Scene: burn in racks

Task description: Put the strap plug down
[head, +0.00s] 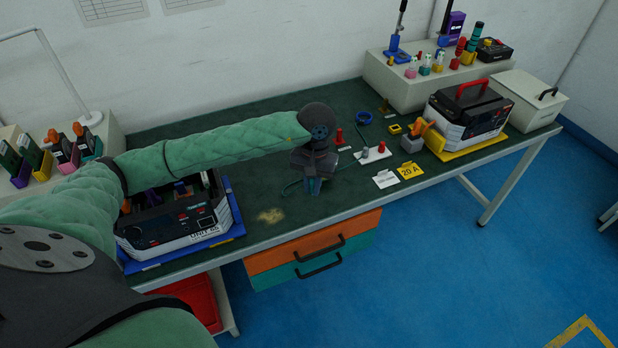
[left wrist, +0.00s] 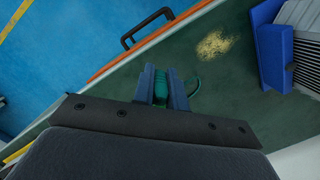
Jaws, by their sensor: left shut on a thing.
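My left gripper (head: 313,184) is over the dark green bench top, near the front edge and above the orange drawer. In the left wrist view its two blue-grey fingers (left wrist: 162,88) are closed around a green plug (left wrist: 161,89), taken to be the strap plug. A thin green cord (left wrist: 192,88) shows beside the fingers, and a green cord (head: 290,187) lies near the gripper in the head view. The plug is mostly hidden by the fingers. I cannot tell whether it touches the bench. My right gripper is not in view.
A dark open-topped unit (head: 178,222) stands on a blue mat left of the gripper. A worn yellowish patch (head: 270,215) marks the bench. To the right are a white card (head: 385,179), a yellow "20 A" card (head: 409,170), red-topped parts (head: 381,147) and another unit (head: 466,117) on yellow.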

